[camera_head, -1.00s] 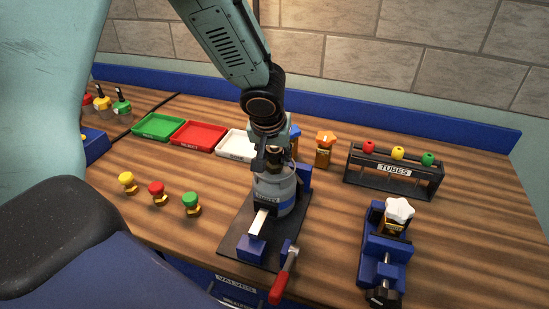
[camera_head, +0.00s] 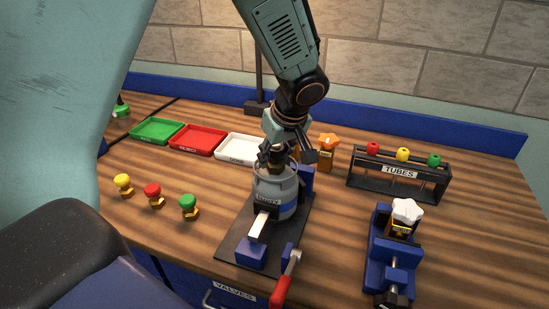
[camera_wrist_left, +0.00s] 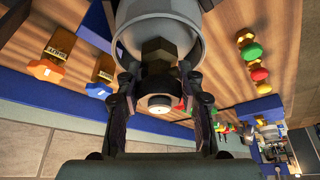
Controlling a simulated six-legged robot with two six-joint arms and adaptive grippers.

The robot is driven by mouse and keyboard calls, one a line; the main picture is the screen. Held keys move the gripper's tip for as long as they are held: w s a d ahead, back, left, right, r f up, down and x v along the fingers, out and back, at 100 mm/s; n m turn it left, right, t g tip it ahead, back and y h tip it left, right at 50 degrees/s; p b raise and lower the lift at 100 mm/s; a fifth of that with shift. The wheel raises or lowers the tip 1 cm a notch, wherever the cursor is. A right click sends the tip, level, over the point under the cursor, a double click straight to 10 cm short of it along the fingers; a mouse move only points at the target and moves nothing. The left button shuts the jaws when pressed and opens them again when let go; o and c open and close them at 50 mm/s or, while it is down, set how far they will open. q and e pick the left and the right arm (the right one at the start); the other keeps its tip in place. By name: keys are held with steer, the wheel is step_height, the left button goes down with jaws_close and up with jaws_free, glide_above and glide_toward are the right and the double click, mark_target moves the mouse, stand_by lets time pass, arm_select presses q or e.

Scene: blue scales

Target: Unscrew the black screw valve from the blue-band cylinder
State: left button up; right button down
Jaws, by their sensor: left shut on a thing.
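The grey blue-band cylinder (camera_head: 268,188) stands upright in a clamp on a black base plate (camera_head: 232,240). Its dark valve stem shows just under my left gripper (camera_head: 280,154), which comes down on the cylinder's top from above. In the left wrist view, the black screw valve (camera_wrist_left: 159,102), with a pale round end, sits above the cylinder mouth (camera_wrist_left: 125,40). The fingers of my left gripper (camera_wrist_left: 160,82) are closed on it from both sides. In the head view the gripper mostly hides the valve. My right gripper is not in view.
Green (camera_head: 157,131), red (camera_head: 198,140) and white (camera_head: 240,148) trays lie behind to the left. Yellow, red and green valves (camera_head: 188,206) stand at front left. A tube rack (camera_head: 398,184) and a blue vise (camera_head: 392,250) are at right. The red-handled crank (camera_head: 280,290) juts forward.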

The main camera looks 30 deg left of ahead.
arm_select(q)
steer(key=n+g+b, duration=0.1)
steer(key=n, duration=0.2)
steer(key=shift+f+n+y, duration=0.15)
steer(key=shift+n+y, duration=0.15)
steer(key=shift+d+r, duration=0.15)
steer(key=shift+r, duration=0.2)
steer(key=shift+r+p, duration=0.35)
steer(key=shift+r, duration=0.1)
steer(key=shift+r+p, duration=0.3)
steer(key=shift+r, duration=0.15)
steer(key=shift+r, duration=0.3)
steer(key=shift+r+p, duration=0.35)
steer(key=shift+r+p, duration=1.7)
steer(key=shift+r, duration=0.7)
steer(key=shift+f, duration=0.1)
